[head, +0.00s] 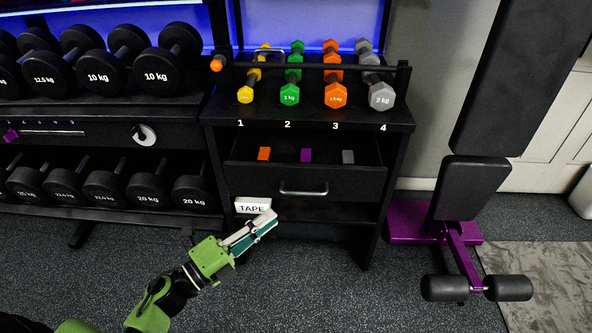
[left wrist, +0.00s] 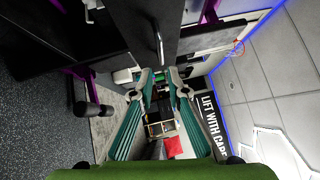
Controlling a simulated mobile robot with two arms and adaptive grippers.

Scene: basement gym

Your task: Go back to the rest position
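My left gripper (head: 268,221) is in front of the black cabinet (head: 410,117), below its drawer. In the left wrist view its two teal-lined fingers (left wrist: 158,75) stand apart with nothing between them. A white box marked TAPE (head: 253,205) shows just behind and above the fingertips in the head view; I cannot tell whether they touch it. The drawer (head: 355,178) is open, and its handle (head: 303,192) is clear of the gripper. My right gripper is in neither view.
Coloured dumbbells, including a green one (head: 290,95), rest on the cabinet. A rack of black dumbbells (head: 98,69) stands left, a purple-framed bench (head: 468,190) right. Floor in front looks clear.

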